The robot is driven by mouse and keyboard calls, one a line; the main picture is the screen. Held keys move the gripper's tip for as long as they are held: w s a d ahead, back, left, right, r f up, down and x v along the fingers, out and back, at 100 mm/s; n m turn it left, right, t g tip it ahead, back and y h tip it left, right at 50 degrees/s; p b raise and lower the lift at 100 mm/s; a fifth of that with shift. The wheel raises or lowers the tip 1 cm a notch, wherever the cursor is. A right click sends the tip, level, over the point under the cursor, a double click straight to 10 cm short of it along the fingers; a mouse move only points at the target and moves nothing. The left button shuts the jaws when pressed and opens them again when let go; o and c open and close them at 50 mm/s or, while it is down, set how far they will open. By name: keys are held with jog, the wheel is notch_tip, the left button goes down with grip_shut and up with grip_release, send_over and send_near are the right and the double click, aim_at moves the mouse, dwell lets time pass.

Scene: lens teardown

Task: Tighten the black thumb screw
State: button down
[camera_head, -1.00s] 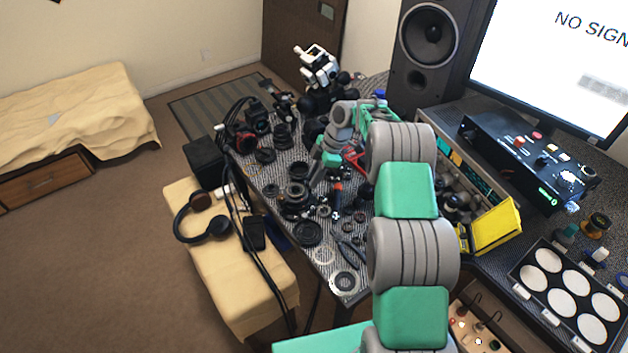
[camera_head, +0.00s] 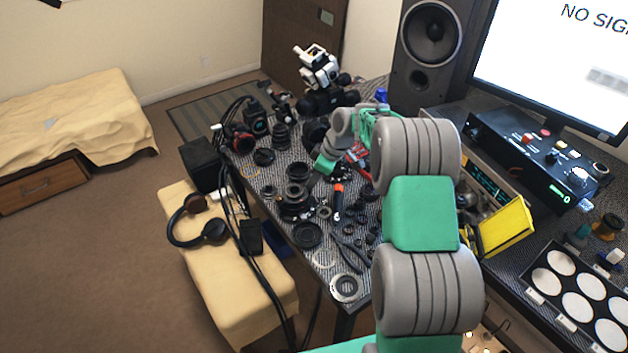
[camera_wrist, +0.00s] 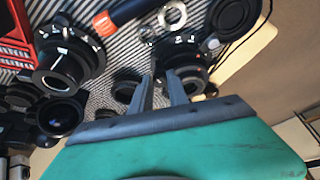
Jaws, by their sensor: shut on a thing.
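My gripper (camera_head: 323,165) is low over the crowded workbench in the head view, its tips hard to see among dark parts. In the wrist view, my gripper (camera_wrist: 160,82) shows two grey fingers a small gap apart, shut on a small dark part at the tips. I cannot make out whether that part is the black thumb screw; no thumb screw stands out clearly elsewhere. A black lens part (camera_wrist: 187,80) lies just beyond the right fingertip. A black ring (camera_wrist: 126,88) lies just left of the fingers.
A larger lens barrel (camera_wrist: 62,62) and an orange-and-black screwdriver (camera_wrist: 118,16) lie near the fingers. Rings and lens parts crowd the bench (camera_head: 318,258). A yellow box (camera_head: 503,228) and a speaker (camera_head: 432,45) stand right of and behind my arm. Open floor (camera_head: 90,255) is at left.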

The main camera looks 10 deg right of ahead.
dwell(0.3)
jog(key=c, duration=1.3)
grip_release()
jog(key=shift+o, duration=0.2)
